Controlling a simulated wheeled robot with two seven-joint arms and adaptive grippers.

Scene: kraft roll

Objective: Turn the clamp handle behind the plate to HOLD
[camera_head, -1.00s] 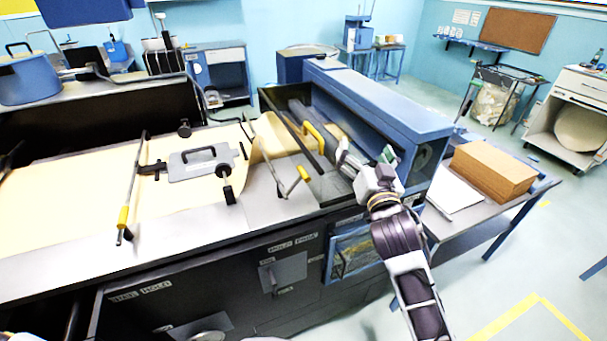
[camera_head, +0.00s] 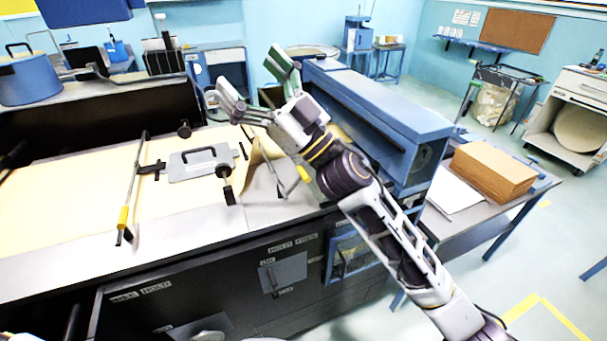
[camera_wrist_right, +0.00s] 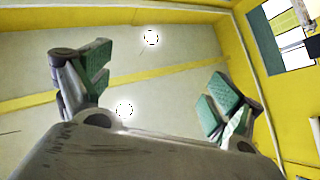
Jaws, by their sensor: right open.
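A grey plate (camera_head: 284,273) is fixed on the dark front panel of the machine, below a label strip (camera_head: 293,242) that seems to read HOLD and FREE. A small dark handle part (camera_head: 273,281) shows at the plate. Most of the clamp handle is hidden, and I cannot read its setting. My right gripper (camera_head: 256,82) is raised above the machine's far side, well above and behind the plate. Its green-padded fingers are spread and empty; the right wrist view (camera_wrist_right: 155,97) shows only ceiling and upper walls between them.
Kraft paper (camera_head: 75,190) covers the machine top, with a grey handled block (camera_head: 200,163) and yellow-gripped levers (camera_head: 123,217) on it. A blue housing (camera_head: 385,105) stands at right. A side table holds a brown stack (camera_head: 493,170). The floor before the panel looks clear.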

